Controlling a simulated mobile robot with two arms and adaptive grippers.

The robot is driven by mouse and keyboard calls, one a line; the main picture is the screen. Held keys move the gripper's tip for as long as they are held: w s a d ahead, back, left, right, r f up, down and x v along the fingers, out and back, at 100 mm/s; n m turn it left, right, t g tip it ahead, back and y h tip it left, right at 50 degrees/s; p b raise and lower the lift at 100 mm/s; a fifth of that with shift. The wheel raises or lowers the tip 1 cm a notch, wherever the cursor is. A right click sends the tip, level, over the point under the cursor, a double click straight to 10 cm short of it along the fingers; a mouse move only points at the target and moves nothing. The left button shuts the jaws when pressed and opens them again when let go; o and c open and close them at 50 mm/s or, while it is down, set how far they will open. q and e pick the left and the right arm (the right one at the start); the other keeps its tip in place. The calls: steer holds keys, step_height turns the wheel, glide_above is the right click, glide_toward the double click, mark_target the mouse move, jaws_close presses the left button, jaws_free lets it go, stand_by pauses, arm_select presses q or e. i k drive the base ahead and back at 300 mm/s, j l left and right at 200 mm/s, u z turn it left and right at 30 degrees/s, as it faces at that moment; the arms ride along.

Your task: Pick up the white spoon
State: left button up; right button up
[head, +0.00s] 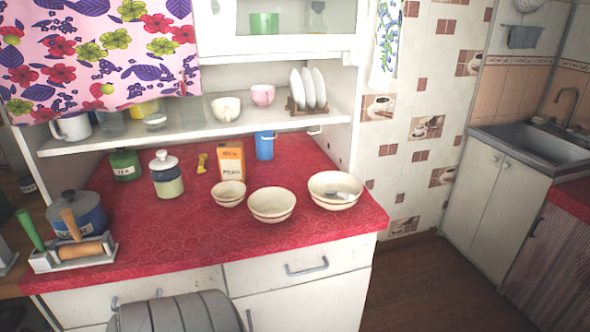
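A small pale object lies in the rightmost cream bowl (322,203) on the red counter. It may be the white spoon (340,195), but it is too small to tell for sure. I see no other white spoon in the head view. Neither of my grippers is in view.
Two more cream bowls (271,216) (229,201) stand left of it. Behind are an orange box (231,163), a blue cup (264,151), a lidded jar (166,186) and a green pot (124,164). A blue pot (88,221) stands left. The counter (190,236) is clear in front.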

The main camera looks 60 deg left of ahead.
mark_target(350, 197)
steer(key=k+u, duration=0.1)
steer(key=u, duration=1.45)
